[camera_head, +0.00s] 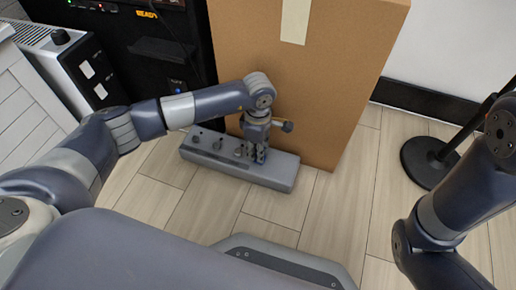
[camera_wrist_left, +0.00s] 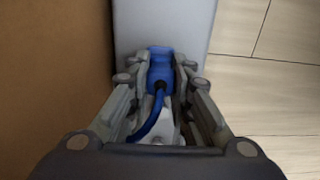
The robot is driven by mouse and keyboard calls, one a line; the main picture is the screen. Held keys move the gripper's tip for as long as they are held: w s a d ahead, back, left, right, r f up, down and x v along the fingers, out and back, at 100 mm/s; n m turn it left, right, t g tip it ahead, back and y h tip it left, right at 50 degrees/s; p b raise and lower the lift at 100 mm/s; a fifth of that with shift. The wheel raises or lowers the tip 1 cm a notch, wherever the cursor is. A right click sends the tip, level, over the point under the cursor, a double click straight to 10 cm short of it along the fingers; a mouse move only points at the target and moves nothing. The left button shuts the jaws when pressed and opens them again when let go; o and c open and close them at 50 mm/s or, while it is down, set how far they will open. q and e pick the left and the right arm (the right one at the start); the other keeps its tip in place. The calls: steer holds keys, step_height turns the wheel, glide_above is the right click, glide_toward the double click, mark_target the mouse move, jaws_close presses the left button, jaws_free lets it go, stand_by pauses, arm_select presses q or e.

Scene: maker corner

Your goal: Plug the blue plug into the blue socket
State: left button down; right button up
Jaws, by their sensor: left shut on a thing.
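My left gripper (camera_head: 258,158) is low over the right part of a long grey socket strip (camera_head: 278,173) on the floor. In the left wrist view the gripper (camera_wrist_left: 160,80) is shut on the blue plug (camera_wrist_left: 160,70), with a blue cable trailing back between the fingers. The plug's front end points at the pale strip (camera_wrist_left: 185,25). Whether it is in a socket or just above it I cannot tell. No blue socket shows clearly; the fingers and plug cover that part of the strip. My right gripper is out of view.
A tall cardboard box (camera_head: 320,90) stands right behind the strip, close to my left gripper. A black cabinet (camera_head: 165,50) and a white unit (camera_head: 75,65) stand at the left. A black round stand base (camera_head: 428,160) is at the right. Floor in front is clear.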

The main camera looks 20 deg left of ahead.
arm_select(q)
steer(key=shift+f+b, duration=0.4)
steer(key=shift+f, duration=0.2)
stand_by(0.3)
steer(key=c, duration=1.4)
jaws_free()
steer(key=shift+o, duration=0.2)
step_height(320, 180, up, 12)
steer(key=shift+r, duration=0.1)
